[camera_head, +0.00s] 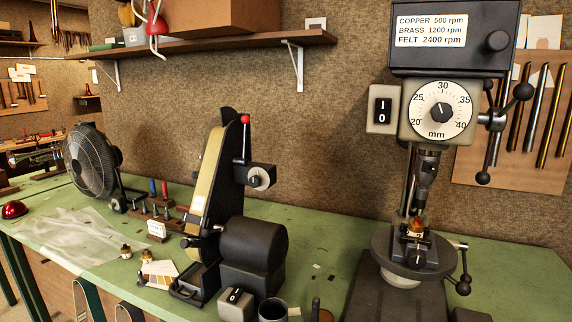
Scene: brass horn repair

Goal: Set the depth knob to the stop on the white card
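The depth knob (442,113) is a black knob in the middle of a round white dial (424,95) on the drill press head. The dial is marked in mm, with 20, 25, 30, 35 and 40 around it. I cannot clearly tell which number the knob points at. A small white card (157,229) stands on the bench left of the belt sander. Its writing is too small to read, and I cannot tell if it is the card named in the task. Neither of my grippers is in view.
The drill press has a black I/0 switch (382,111) left of the dial and a ball-ended handle (497,121) on the right. A small brass-coloured part (417,226) sits on its round table (385,249). A belt sander (212,180) and fan (90,161) stand further left.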

